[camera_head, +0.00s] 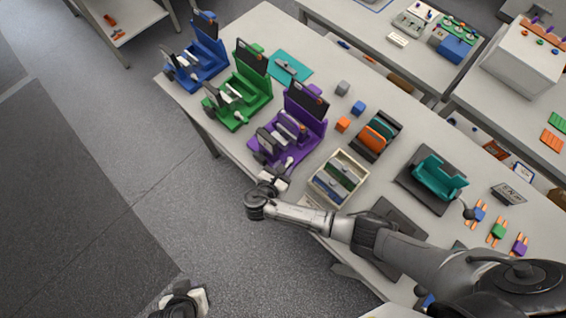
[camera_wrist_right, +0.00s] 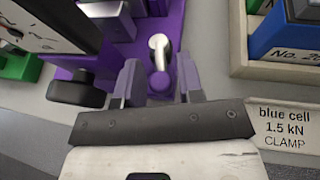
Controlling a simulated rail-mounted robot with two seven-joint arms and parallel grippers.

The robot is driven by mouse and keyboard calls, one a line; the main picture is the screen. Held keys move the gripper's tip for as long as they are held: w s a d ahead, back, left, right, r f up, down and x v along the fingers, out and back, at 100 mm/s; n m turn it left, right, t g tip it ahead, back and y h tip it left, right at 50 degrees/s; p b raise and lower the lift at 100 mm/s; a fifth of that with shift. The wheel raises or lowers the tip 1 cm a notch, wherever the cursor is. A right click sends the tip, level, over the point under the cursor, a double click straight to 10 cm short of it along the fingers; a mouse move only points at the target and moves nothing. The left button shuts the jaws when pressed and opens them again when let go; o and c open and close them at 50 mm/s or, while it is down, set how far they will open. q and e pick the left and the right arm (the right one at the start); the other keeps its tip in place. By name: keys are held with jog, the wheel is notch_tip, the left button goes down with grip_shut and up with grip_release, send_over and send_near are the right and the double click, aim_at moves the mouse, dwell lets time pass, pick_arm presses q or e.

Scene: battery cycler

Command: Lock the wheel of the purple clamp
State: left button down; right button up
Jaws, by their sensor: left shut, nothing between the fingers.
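The purple clamp (camera_head: 290,128) stands on the table, third in a row of clamps. A dark wheel (camera_head: 259,157) sits at its near left end; in the right wrist view a dark cylindrical wheel (camera_wrist_right: 76,92) shows left of the fingers. A white lever (camera_wrist_right: 159,48) on a purple round base lies between the fingertips of my right gripper (camera_wrist_right: 160,72), which is open. In the head view this gripper (camera_head: 275,174) is at the clamp's near end; contact cannot be told. My left gripper (camera_head: 187,300) is shut and empty, low over the floor at the bottom edge, partly cut off.
Blue (camera_head: 199,58) and green (camera_head: 240,92) clamps stand left of the purple one. A cell tray (camera_head: 317,190) is close on the right, with a "blue cell 1.5 kN CLAMP" label (camera_wrist_right: 283,128) beside it.

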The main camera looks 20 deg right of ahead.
grip_shut()
jog(key=shift+w+a+r+m+g+h, duration=0.1)
jog(key=shift+w+a+m+g+h, duration=0.15)
jog(key=shift+m+g, duration=0.2)
jog(key=shift+w+m+g+h+p, duration=0.25)
jog(key=shift+m+g+h, duration=0.3)
jog(key=shift+m+g, duration=0.4)
jog(key=shift+o, duration=1.4)
grip_release()
jog(key=shift+s+t, duration=0.1)
jog(key=shift+t, duration=0.2)
